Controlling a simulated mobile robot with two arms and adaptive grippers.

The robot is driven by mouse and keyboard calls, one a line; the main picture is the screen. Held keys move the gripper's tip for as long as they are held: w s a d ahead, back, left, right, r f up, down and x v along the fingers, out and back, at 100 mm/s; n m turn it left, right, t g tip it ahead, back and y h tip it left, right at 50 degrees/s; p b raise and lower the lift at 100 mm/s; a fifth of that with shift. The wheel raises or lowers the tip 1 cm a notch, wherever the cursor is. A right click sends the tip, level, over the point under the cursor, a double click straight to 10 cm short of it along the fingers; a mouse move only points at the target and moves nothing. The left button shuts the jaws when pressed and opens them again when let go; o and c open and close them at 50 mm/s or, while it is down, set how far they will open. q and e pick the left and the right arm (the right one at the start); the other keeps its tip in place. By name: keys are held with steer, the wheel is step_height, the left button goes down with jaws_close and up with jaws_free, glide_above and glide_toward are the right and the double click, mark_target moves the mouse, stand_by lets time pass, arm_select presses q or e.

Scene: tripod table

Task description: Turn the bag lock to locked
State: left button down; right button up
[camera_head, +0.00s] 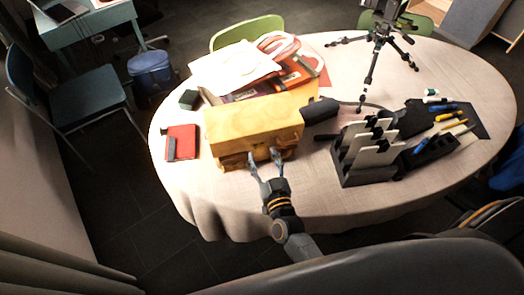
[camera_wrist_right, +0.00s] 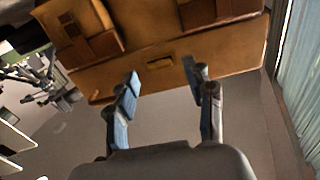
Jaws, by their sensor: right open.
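A yellow-tan leather bag (camera_head: 254,125) sits on the oval table near its front left edge. In the right wrist view the bag (camera_wrist_right: 160,35) fills the top, with a small metal-coloured lock plate (camera_wrist_right: 160,63) on its front face. My right gripper (camera_head: 264,158) is at the bag's front, its two fingers spread. In the right wrist view the gripper (camera_wrist_right: 163,80) is open and empty, its fingertips on either side of the lock plate's position. I cannot tell whether a fingertip touches the bag. The lock's exact setting is too small to tell. My left gripper is not in view.
Papers and folders (camera_head: 235,68) are piled behind the bag. A red notebook (camera_head: 182,142) lies left of it. A black rack with pale panels (camera_head: 366,155) stands close on the right. A tripod (camera_head: 375,55) stands at the back.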

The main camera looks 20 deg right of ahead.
steer(key=shift+w, duration=0.95)
steer(key=shift+c, duration=0.2)
jaws_close()
